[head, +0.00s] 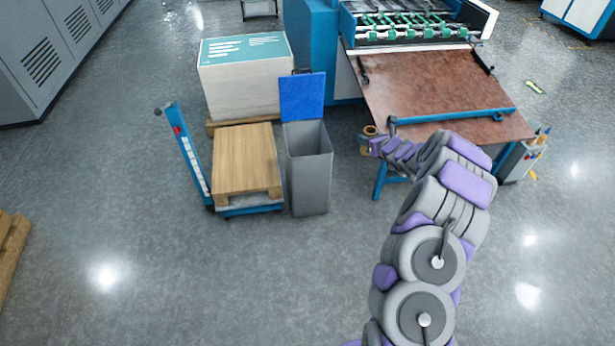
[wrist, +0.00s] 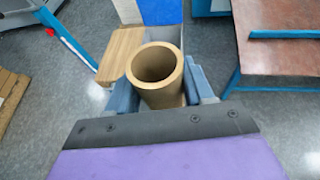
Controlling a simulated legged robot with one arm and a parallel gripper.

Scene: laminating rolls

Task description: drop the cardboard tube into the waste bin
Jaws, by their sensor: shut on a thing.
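The cardboard tube (wrist: 160,70) is a brown hollow cylinder with its open end facing the wrist camera. My gripper (wrist: 158,88) is shut on it, with a blue-grey finger on each side. In the head view the tube (head: 369,131) is small at the end of my arm, and my gripper (head: 375,145) is mostly hidden by the arm. The waste bin (head: 309,170) is a tall grey box on the floor with its blue lid (head: 302,96) raised at the back. The tube is to the right of the bin in the head view, apart from it.
A blue lift cart (head: 250,209) carrying a wooden pallet (head: 246,160) stands left of the bin. A wrapped paper stack (head: 245,85) is behind it. The machine's brown table (head: 440,95) is at the right, behind my arm. The floor in front of the bin is clear.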

